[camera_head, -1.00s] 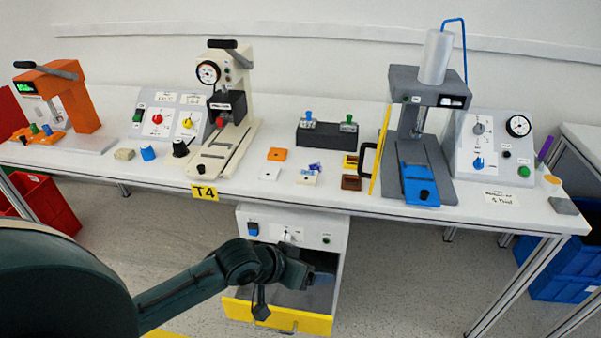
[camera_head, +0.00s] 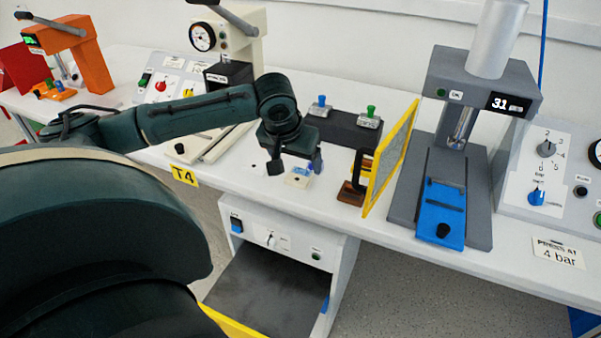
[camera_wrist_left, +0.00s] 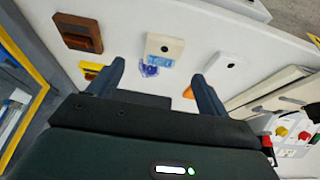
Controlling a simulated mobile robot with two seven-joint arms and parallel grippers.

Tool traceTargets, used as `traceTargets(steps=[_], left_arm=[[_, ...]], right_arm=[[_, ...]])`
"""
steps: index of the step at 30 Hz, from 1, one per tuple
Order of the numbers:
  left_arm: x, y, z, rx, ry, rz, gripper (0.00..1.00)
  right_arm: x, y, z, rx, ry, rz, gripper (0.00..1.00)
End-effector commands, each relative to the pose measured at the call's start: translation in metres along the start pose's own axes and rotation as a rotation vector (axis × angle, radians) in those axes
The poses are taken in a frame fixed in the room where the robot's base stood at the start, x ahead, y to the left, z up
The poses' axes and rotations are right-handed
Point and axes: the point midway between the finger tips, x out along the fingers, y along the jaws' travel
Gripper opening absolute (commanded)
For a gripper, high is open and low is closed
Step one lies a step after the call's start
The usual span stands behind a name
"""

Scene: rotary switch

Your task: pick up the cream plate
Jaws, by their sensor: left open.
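The cream plate (camera_head: 298,179) lies flat on the white bench, with a dark hole and a blue marking. In the left wrist view it (camera_wrist_left: 165,45) lies just beyond the fingertips, and a small blue-purple item (camera_wrist_left: 149,69) sits at its near edge. My left gripper (camera_head: 296,165) is open and points down close above the plate; its fingers (camera_wrist_left: 158,72) show on either side in the wrist view, with nothing gripped. I cannot tell the exact height between fingertips and plate. My right gripper is not in view.
A brown plate (camera_head: 350,194) and a yellow-framed panel (camera_head: 391,158) stand right of the plate. A white plate (camera_wrist_left: 226,63) lies to its other side. A dark block with two knobs (camera_head: 343,132) is behind. A grey press with blue slide (camera_head: 441,201) is further right.

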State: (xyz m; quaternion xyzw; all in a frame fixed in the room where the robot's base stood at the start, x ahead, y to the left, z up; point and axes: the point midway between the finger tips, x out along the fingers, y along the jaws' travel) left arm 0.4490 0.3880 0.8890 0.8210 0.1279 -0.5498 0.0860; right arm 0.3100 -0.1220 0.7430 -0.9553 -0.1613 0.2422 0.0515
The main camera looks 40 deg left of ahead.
Motion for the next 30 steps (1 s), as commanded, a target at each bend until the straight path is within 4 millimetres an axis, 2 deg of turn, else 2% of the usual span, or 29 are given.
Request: traceTargets(steps=[7,12,16,24,30], left_arm=[[0.020,-0.001,-0.002,0.001,0.000,0.001,0.78],[0.046,-0.005,-0.007,0.001,0.001,0.000,0.78],[0.060,-0.005,-0.007,0.002,0.001,0.001,0.78],[0.062,-0.005,-0.007,0.003,0.002,0.000,0.78],[0.062,-0.005,-0.007,0.003,0.002,0.000,0.63]], right_arm=[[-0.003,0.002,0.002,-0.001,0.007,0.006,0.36],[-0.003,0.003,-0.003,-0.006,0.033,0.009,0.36],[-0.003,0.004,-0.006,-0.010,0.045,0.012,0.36],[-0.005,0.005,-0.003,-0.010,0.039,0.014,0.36],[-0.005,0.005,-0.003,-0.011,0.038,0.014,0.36]])
